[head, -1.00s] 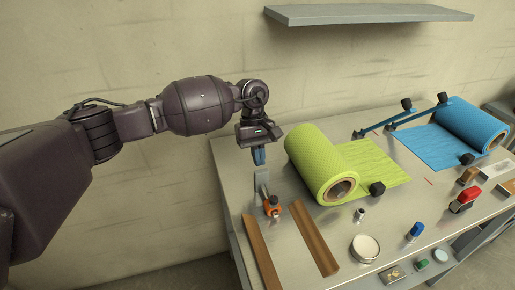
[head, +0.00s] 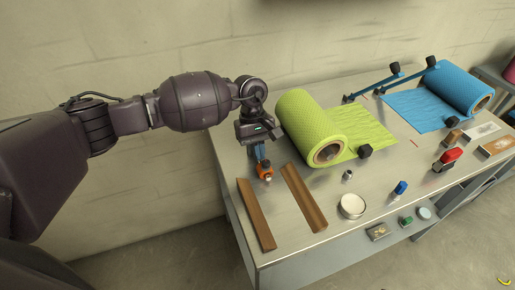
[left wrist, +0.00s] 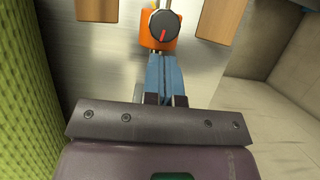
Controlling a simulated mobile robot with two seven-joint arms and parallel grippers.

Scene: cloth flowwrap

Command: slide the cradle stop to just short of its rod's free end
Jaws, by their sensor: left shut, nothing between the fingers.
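An orange block with a black knob, which I take to be the cradle stop (head: 264,174), sits near the table's left edge, behind two wooden rails. In the left wrist view the orange block (left wrist: 153,41) is at the top centre, with a red mark on its knob. My left gripper (head: 263,161) is shut and empty, its blue fingers pointing down just behind the block. In the left wrist view its fingertips (left wrist: 166,58) are at the block's near edge; I cannot tell whether they touch. The rod is hidden or not clear. My right gripper is not in view.
Two wooden rails (head: 303,195) lie in front of the block. A green roll (head: 305,118) stands close to the right of my left gripper. A blue roll (head: 462,88), a white round dish (head: 352,206) and a red-topped item (head: 450,156) are further right. A wall is behind.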

